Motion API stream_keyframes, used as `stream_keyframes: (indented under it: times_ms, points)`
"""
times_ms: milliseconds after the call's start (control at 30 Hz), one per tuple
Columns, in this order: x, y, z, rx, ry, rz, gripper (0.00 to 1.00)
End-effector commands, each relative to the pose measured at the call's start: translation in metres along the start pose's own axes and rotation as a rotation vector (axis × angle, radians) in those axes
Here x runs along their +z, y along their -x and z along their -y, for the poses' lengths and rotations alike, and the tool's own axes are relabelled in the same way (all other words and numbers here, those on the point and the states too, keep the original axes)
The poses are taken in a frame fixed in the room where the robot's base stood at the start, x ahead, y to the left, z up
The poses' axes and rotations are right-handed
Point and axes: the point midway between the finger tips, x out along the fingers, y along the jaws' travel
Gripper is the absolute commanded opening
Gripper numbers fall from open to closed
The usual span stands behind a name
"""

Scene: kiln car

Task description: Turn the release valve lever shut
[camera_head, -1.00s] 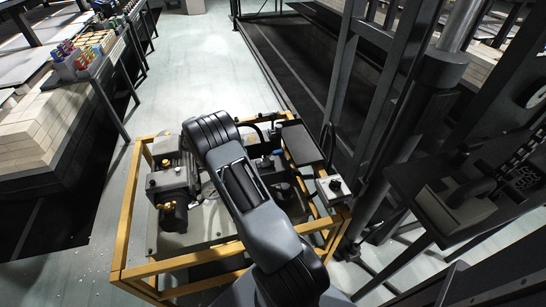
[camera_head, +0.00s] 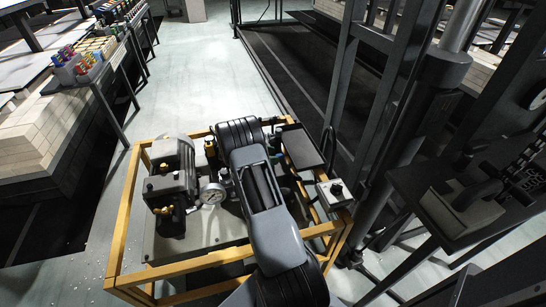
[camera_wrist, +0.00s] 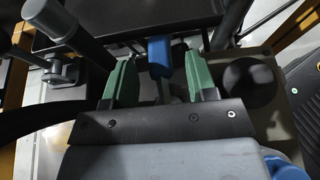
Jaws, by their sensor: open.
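In the wrist view a blue grip (camera_wrist: 159,52), which looks like the release valve lever, stands between and slightly beyond the two green fingertips of my gripper (camera_wrist: 160,75). My gripper is open, with a gap on each side of the blue grip and no clear contact. A thin metal stem shows below the grip. The lever's lower end and the valve body are hidden or dark. In the head view my own arm covers the gripper and the lever.
A yellow frame (camera_head: 122,220) surrounds a pump unit (camera_head: 172,175) with a round gauge (camera_head: 212,193). A dark flat plate (camera_head: 302,146) and a control box (camera_head: 335,191) sit at its right. A steel column (camera_head: 395,150) stands close to the right. Pale floor lies beyond.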

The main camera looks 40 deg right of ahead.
Motion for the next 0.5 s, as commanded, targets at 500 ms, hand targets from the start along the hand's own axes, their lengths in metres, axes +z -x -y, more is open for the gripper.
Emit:
stream_keyframes:
  times_ms: [500]
  points:
    - [0.0001, -0.0059, 0.0000, 0.001, 0.000, 0.000, 0.43]
